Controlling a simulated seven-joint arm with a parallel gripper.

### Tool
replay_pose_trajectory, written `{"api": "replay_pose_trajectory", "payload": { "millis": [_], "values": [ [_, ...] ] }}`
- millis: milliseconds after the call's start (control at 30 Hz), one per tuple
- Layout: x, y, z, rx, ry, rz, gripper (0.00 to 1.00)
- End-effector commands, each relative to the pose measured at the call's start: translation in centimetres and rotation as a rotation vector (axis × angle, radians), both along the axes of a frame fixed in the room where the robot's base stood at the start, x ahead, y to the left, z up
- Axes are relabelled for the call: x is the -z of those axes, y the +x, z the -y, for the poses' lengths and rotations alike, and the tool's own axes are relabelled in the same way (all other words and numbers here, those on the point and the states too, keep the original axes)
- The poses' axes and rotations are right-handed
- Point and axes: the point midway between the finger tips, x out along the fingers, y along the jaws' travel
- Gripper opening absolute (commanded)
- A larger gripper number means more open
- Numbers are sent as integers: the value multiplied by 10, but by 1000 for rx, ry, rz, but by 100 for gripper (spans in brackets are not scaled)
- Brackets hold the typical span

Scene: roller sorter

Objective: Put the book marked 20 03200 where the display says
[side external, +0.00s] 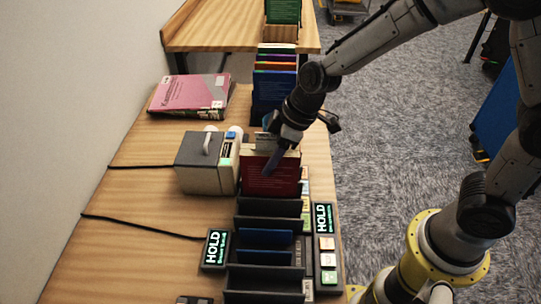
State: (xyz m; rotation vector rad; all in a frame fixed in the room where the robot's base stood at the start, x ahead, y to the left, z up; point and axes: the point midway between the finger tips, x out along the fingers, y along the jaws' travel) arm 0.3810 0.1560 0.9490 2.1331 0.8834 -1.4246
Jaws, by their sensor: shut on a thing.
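My gripper (271,163) is shut on a dark red book (268,187). The book stands upright in the row of dark slots, beside the grey box; I cannot tell if it rests on the slot floor. Its marking is too small to read, so I cannot confirm 20 03200. A display (215,249) left of the slots reads HOLD in green. Another display (323,217) on the right also reads HOLD. The smaller text under both is unreadable.
Dark slot dividers (266,207) stand in front of the red book, with blue pieces (265,238) among them. A grey box with a handle (205,160) is at left. Upright books (273,88) stand behind. A pink book (190,93) lies on a stack at back left.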

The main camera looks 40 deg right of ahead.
Motion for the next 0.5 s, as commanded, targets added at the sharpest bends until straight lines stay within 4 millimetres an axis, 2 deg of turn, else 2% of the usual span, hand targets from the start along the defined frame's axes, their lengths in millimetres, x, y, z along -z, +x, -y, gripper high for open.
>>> {"api": "replay_pose_trajectory", "payload": {
  "millis": [500],
  "values": [
    [8,1,0,0,1,3,0]
  ]
}}
